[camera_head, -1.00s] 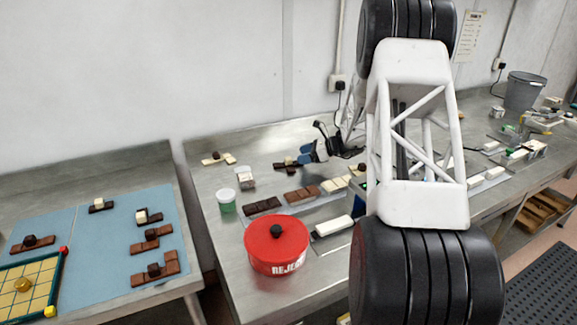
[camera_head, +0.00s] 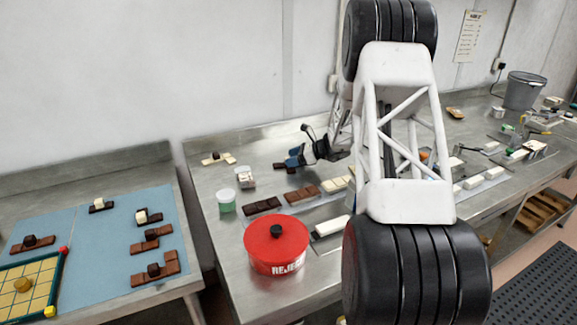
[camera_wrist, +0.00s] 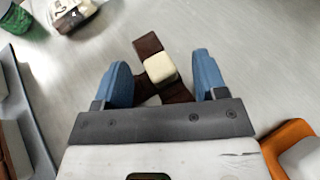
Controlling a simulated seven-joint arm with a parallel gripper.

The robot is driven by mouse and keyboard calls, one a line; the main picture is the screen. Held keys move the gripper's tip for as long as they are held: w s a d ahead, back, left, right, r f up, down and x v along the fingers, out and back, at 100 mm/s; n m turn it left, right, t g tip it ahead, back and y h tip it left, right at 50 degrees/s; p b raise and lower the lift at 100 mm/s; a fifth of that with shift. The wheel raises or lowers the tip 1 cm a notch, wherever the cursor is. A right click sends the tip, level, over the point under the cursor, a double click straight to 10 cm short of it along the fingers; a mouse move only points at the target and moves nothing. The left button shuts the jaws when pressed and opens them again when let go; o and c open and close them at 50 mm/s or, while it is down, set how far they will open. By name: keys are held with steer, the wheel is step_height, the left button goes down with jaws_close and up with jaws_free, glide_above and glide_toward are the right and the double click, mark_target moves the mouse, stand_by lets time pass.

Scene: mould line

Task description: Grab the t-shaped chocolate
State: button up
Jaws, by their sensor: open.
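A dark brown chocolate (camera_wrist: 148,44) with a cream cube (camera_wrist: 160,68) on top lies on the metal bench in the wrist view. Its arms branch out beneath the cube, and its near part is partly hidden by my gripper. My gripper (camera_wrist: 162,66) is open, with one blue finger on each side of the chocolate and clear gaps to the cube. In the head view my gripper (camera_head: 294,157) is at the chocolate (camera_head: 280,165), covering most of it. I cannot tell how high the fingertips are above the bench.
A white chocolate piece with a dark knob (camera_head: 215,158) lies to the left. Two small tubs (camera_head: 226,200) (camera_head: 245,177), several chocolate bars (camera_head: 300,193) and a red reject pot (camera_head: 276,248) stand nearer. The blue mat (camera_head: 110,235) at left holds other shaped pieces.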

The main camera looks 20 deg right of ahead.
steer(key=c, duration=1.1)
steer(key=shift+c, duration=0.2)
steer(key=shift+r, duration=5.05)
